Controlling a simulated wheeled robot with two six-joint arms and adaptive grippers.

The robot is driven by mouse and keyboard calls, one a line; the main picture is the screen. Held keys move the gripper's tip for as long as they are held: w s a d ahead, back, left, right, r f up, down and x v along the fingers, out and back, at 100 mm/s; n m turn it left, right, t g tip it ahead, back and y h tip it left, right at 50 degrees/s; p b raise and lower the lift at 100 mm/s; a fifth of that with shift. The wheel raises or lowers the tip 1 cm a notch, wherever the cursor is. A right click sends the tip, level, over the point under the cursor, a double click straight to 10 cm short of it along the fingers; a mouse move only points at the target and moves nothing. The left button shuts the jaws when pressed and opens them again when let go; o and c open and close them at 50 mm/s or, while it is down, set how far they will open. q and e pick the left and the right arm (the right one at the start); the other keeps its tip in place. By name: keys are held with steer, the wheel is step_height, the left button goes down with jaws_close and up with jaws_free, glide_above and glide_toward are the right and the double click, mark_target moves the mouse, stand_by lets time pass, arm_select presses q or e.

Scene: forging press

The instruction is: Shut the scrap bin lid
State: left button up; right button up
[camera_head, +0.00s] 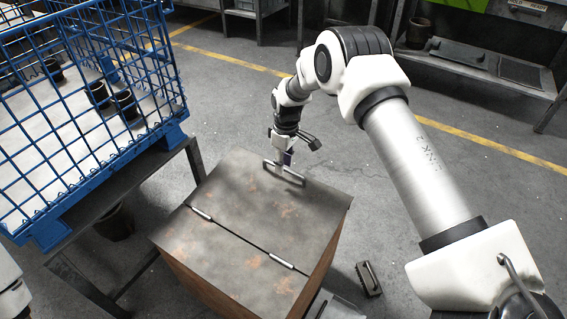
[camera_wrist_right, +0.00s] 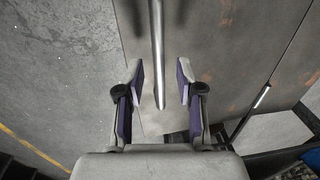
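The scrap bin (camera_head: 325,255) is a brown rusty box below me. Its lid (camera_head: 240,185), the far half of the top, looks flat and level with the near half; two hinges lie along the dark seam between them. A metal bar handle (camera_head: 284,174) sits near the lid's far edge and shows in the right wrist view (camera_wrist_right: 157,50). My right gripper (camera_head: 284,158) is at the handle. In the right wrist view its purple-padded fingers (camera_wrist_right: 160,85) are apart, with the bar's end between them and gaps on both sides. My left gripper is out of view.
A blue wire basket (camera_head: 75,150) with several dark cylinders stands on a dark stand to the left of the bin. A brush (camera_head: 369,278) lies on the floor at right. A bench (camera_head: 480,68) stands at the back right. Floor beyond the bin is clear.

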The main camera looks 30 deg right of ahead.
mark_target(285, 176)
jaws_close()
steer(key=shift+f, duration=0.15)
steer(key=shift+w+d+f+b, duration=0.1)
steer(key=shift+d+f+b, duration=0.1)
steer(key=shift+f, duration=0.4)
steer(key=shift+w+d+f+b, duration=0.1)
steer(key=shift+d+f, duration=0.1)
steer(key=shift+f, duration=0.4)
steer(key=shift+s, duration=0.1)
steer(key=shift+o, duration=0.7)
jaws_free()
steer(key=shift+f, duration=0.1)
steer(key=shift+d+f, duration=0.1)
steer(key=shift+f, duration=0.05)
step_height(285, 176, up, 12)
steer(key=shift+w+d, duration=0.4)
steer(key=shift+d, duration=0.05)
